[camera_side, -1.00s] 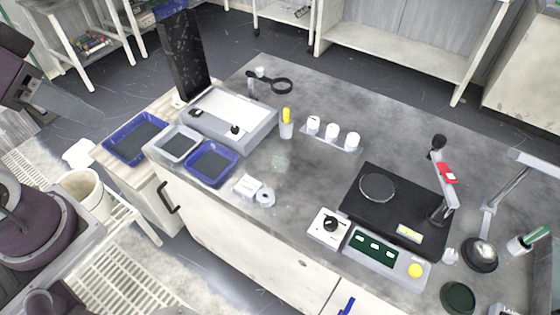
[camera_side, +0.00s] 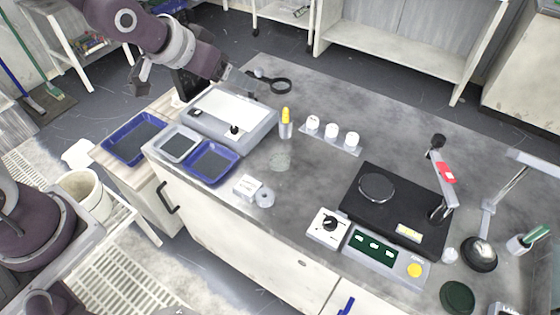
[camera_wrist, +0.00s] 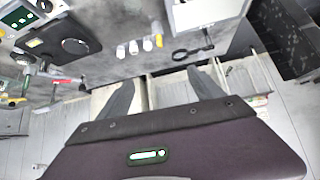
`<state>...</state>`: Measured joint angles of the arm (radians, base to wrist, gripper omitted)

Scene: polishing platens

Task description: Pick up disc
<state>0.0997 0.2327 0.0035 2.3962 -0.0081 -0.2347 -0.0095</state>
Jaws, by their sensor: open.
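A round dark disc (camera_side: 376,187) with a pale rim lies on the black platen unit (camera_side: 400,212) at the right of the bench; the wrist view shows the disc small at upper left (camera_wrist: 75,46). A dark green disc (camera_side: 457,297) lies at the bench's front right. A faint, pale round patch (camera_side: 280,160) lies on the bench middle; I cannot tell whether it is a disc. My gripper (camera_side: 238,79) is above the bench's back left, far from the platen unit. In the wrist view its two fingers (camera_wrist: 163,92) are spread, with nothing between them.
A grey-white machine (camera_side: 228,118) and a magnifier (camera_side: 281,86) are near my gripper. Blue trays (camera_side: 210,162) stand at the bench's left. A yellow-topped holder (camera_side: 286,124) and white jars (camera_side: 332,131) stand mid-bench. A lamp (camera_side: 480,250) is at right.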

